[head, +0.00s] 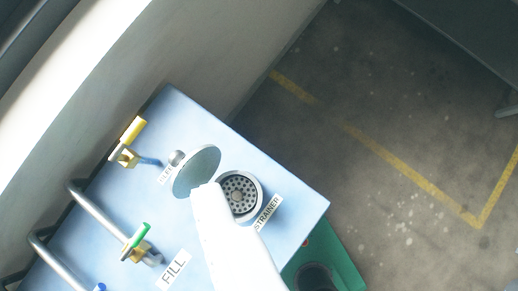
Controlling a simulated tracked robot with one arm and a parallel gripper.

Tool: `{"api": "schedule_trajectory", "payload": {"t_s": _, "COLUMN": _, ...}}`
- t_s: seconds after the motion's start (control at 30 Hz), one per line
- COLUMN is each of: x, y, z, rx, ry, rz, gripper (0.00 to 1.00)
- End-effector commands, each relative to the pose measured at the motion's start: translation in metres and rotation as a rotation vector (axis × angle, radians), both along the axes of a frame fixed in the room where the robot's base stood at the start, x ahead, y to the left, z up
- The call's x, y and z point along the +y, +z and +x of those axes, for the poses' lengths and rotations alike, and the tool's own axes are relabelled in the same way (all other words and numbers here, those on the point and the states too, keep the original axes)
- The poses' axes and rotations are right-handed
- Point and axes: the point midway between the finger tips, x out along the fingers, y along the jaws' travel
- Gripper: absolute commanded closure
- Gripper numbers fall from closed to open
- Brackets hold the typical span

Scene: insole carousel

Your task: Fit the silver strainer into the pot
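The silver strainer (239,191) is a round metal disc full of small holes. It sits within a round metal rim on the pale blue panel, beside a label reading STRAINER (268,213). I cannot tell whether that rim is the pot. My gripper (208,193) shows as a white shape reaching up from the bottom edge. Its tip is just left of the strainer in the picture and covers part of the rim's left side. Separate fingers do not show, so I cannot tell its opening or whether it touches anything.
A tilted grey disc (197,172) with a knob stands left of the strainer. Yellow-handled (134,130) and green-handled (138,237) valves and metal pipes line the panel's left. A green surface (334,252) with a dark round shape lies below right. Open floor with yellow lines spreads right.

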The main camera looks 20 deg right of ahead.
Motion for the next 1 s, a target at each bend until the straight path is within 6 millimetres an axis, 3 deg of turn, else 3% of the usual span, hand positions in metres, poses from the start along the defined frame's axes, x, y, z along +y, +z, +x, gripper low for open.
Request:
{"api": "schedule_trajectory", "payload": {"t_s": 0.2, "x": 0.001, "y": 0.092, "z": -0.040, "rx": -0.308, "ry": 0.100, "rz": -0.185, "gripper": 0.27}}
{"api": "schedule_trajectory", "payload": {"t_s": 0.33, "x": 0.001, "y": 0.136, "z": -0.066, "rx": -0.459, "ry": 0.134, "rz": -0.297, "gripper": 0.27}}
{"api": "schedule_trajectory", "payload": {"t_s": 0.5, "x": 0.001, "y": 0.171, "z": -0.090, "rx": -0.579, "ry": 0.150, "rz": -0.401, "gripper": 0.27}}
{"api": "schedule_trajectory", "payload": {"t_s": 0.67, "x": 0.001, "y": 0.180, "z": -0.097, "rx": -0.609, "ry": 0.155, "rz": -0.433, "gripper": 0.27}}
{"api": "schedule_trajectory", "payload": {"t_s": 1.0, "x": 0.001, "y": 0.177, "z": -0.097, "rx": -0.610, "ry": 0.155, "rz": -0.431, "gripper": 0.27}}
